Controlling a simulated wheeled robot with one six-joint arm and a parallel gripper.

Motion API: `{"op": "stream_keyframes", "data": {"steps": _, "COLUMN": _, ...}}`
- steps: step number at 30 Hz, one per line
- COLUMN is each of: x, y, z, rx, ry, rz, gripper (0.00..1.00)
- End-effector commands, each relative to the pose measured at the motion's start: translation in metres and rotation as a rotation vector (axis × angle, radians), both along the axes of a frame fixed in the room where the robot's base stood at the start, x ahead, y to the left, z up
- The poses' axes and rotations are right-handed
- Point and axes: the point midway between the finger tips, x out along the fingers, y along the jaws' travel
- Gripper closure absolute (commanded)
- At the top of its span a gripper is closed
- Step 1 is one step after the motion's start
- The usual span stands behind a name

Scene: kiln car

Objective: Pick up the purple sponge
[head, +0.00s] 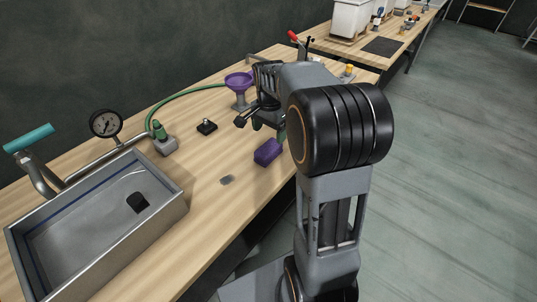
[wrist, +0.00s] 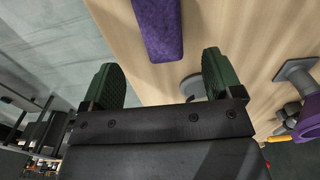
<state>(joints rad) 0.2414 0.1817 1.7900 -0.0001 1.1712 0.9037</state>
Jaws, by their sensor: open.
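The purple sponge (head: 268,151) lies on the wooden bench top, near its front edge, in the head view. In the wrist view the sponge (wrist: 158,28) is a long purple block at the top, ahead of the fingertips and roughly in line with the gap between them. My gripper (wrist: 160,75) is open, with two green fingers apart and nothing between them. In the head view my gripper is partly hidden by my arm, just above and beyond the sponge. I see no contact between the fingers and the sponge.
A purple funnel (head: 240,83) on a stand is behind the sponge. A small black knob (head: 207,126) and a grey patch (head: 227,180) are to its left. A metal basin (head: 170,205) with a gauge (head: 105,124) stands at the left. Bench wood around the sponge is mostly clear.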

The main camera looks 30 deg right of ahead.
Motion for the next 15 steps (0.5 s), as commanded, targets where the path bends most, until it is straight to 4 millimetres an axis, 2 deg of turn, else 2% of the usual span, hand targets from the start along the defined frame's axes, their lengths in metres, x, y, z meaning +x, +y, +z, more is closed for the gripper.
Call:
{"op": "stream_keyframes", "data": {"steps": 3, "x": 0.000, "y": 0.000, "z": -0.018, "rx": 0.001, "ry": 0.003, "rz": 0.001, "gripper": 0.15}}
{"op": "stream_keyframes", "data": {"steps": 11, "x": 0.000, "y": 0.000, "z": -0.033, "rx": 0.000, "ry": 0.000, "rz": 0.002, "gripper": 0.15}}
{"op": "stream_keyframes", "data": {"steps": 15, "x": 0.000, "y": 0.001, "z": -0.050, "rx": 0.001, "ry": 0.001, "rz": 0.003, "gripper": 0.15}}
